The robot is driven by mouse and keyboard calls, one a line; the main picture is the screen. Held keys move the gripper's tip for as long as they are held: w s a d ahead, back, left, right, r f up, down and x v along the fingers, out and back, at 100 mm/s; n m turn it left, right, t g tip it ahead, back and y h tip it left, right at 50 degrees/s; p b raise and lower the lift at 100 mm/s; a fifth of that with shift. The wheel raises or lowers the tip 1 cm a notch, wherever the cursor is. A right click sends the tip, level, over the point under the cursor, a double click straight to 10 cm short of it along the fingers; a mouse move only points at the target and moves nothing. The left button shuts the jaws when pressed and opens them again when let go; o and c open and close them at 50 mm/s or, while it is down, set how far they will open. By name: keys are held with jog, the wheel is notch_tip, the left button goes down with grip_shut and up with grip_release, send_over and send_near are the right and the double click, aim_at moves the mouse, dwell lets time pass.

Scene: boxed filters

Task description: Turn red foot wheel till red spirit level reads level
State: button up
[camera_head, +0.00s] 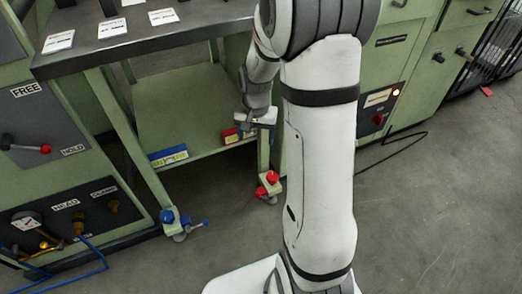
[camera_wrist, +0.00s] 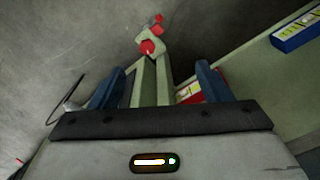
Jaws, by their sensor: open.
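The red foot wheel (camera_head: 273,178) is at the foot of the green bench's right front leg, with another red part just below it. In the wrist view the red wheel (camera_wrist: 147,47) is beyond the fingertips, at the far end of the leg. The red spirit level (camera_head: 231,135) lies on the bench's lower shelf; in the wrist view it (camera_wrist: 190,94) is partly hidden by the right finger. Its bubble is too small to read. My gripper (camera_head: 254,119) is open and empty, above the wheel and apart from it; its two blue fingers (camera_wrist: 160,70) show.
The blue spirit level (camera_head: 169,156) lies on the shelf's left front, above the blue foot wheel (camera_head: 167,216) on the left leg. The dark bench top (camera_head: 165,35) overhangs the shelf. A black cable (camera_head: 400,147) lies on the right floor. Floor between the legs is clear.

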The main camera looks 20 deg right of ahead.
jog(key=w+d+f+m, duration=0.2)
jog(key=w+d+f, duration=0.15)
jog(key=f, duration=0.45)
jog(key=m, duration=0.5)
send_over(272, 176)
jog(key=shift+g, duration=0.3)
notch_tip(272, 176, down, 20)
jog(key=shift+w+d+f, duration=0.1)
jog(key=shift+d, duration=0.05)
notch_tip(272, 176, down, 8)
jog(key=b, duration=0.3)
jog(key=shift+f+b, duration=0.15)
jog(key=shift+b, duration=0.15)
jog(key=shift+c, duration=0.3)
jog(key=c, duration=0.9)
